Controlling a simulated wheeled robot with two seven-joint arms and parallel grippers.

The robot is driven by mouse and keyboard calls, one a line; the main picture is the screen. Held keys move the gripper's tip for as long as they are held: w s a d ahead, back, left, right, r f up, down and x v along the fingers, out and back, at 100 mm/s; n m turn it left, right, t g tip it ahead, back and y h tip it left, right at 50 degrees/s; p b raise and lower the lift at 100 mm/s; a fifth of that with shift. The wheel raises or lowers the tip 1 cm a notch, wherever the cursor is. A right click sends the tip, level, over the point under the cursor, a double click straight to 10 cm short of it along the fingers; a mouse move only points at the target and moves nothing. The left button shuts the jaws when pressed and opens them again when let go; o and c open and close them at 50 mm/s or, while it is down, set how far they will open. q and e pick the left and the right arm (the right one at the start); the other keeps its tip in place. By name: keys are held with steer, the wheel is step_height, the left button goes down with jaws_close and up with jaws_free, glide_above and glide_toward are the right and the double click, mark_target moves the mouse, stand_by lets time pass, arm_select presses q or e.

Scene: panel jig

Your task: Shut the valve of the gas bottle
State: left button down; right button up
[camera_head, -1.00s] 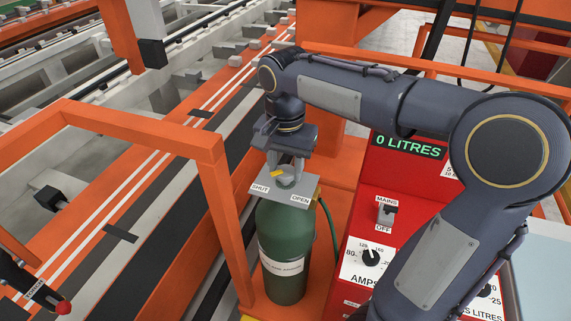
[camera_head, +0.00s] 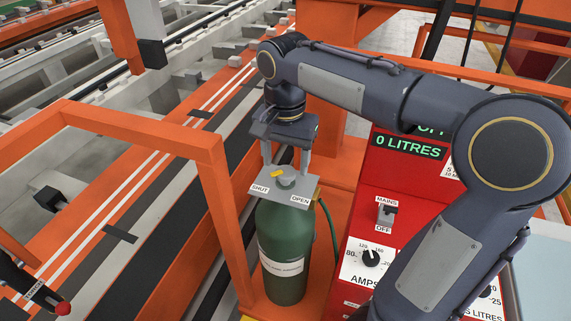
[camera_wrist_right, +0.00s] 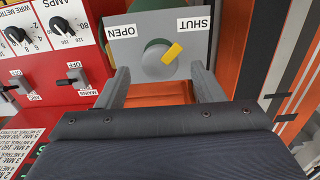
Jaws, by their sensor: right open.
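The green gas bottle (camera_head: 284,240) stands upright on an orange base. On its top is a grey plate (camera_head: 275,194) marked SHUT at left and OPEN at right in the head view. The round grey valve knob (camera_wrist_right: 156,60) with its yellow pointer (camera_wrist_right: 172,53) is on this plate. In the right wrist view the pointer is turned toward SHUT. My right gripper (camera_head: 286,166) is open above the plate, with one finger on either side of the knob and clear of it. Its fingers also show in the right wrist view (camera_wrist_right: 160,86). My left gripper is out of view.
A red welding set (camera_head: 370,215) stands right of the bottle, with a MAINS switch (camera_head: 386,213), dials and a display reading 0 LITRES. An orange frame (camera_head: 220,170) rises close left of the bottle. A green hose (camera_head: 332,228) runs down beside it.

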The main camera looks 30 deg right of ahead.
mark_target(286, 171)
step_height(286, 171, up, 6)
steer(key=shift+f, duration=0.2)
stand_by(0.4)
steer(key=s+a+f+n+t+y, duration=0.2)
steer(key=s+f+n, duration=0.2)
steer(key=s+f, duration=0.3)
steer(key=s+a+f+n+t+y, duration=0.1)
steer(key=s+a+f+n+t, duration=0.1)
steer(key=s+f, duration=0.4)
steer(key=s+n+t, duration=0.1)
steer(key=s+n, duration=0.1)
steer(key=s, duration=0.1)
steer(key=shift+s+f+t+y, duration=0.3)
steer(key=shift+s+f+y, duration=0.05)
steer(key=shift+y, duration=0.05)
